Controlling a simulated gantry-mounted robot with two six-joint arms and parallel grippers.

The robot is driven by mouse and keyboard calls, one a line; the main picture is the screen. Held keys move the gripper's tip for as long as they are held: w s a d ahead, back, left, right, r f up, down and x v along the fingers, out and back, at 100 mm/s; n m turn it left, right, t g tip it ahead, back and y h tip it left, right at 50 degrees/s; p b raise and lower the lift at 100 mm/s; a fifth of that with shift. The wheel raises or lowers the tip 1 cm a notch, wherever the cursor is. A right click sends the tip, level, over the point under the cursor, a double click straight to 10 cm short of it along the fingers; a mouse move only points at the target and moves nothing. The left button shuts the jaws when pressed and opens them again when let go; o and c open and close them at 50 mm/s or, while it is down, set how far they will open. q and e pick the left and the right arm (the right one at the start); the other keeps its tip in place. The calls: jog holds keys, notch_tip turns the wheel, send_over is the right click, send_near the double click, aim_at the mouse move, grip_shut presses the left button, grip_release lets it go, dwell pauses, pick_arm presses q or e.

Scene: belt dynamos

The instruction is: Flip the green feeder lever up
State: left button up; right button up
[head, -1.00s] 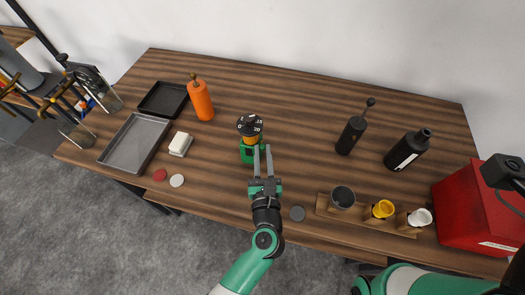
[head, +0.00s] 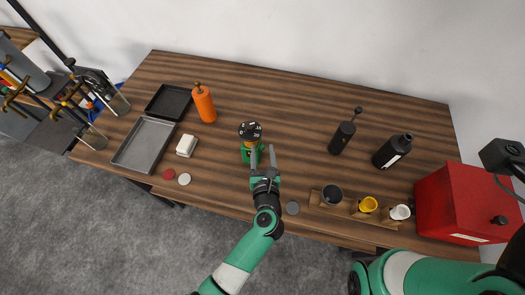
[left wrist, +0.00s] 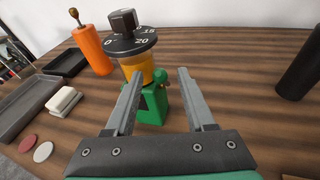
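The feeder (head: 249,141) stands upright near the middle of the table, with a green base, an orange-yellow middle and a black numbered dial on top. In the left wrist view the feeder's green base (left wrist: 151,107) shows between and beyond my fingers. A small green lever with a round knob (left wrist: 161,76) sits on its right side, partly close to the fingers in the picture. My left gripper (head: 263,149) is open and empty, in front of the feeder and slightly to its right. I cannot tell whether a finger touches it. My right gripper is not visible.
A black grinder (head: 342,136), a black bottle (head: 391,152), a wooden cup rack (head: 343,208) and a red box (head: 468,203) stand right. The table behind the feeder is clear.

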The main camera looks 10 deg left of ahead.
pick_arm(q)
jog(key=shift+s+d+r+p, duration=0.1)
jog(key=shift+s+r+p, duration=0.1)
jog(key=shift+s+p, duration=0.15)
jog(key=p+v, duration=0.2)
jog(key=v, duration=0.8)
jog(key=shift+s+p, duration=0.3)
jog(key=shift+s, duration=0.1)
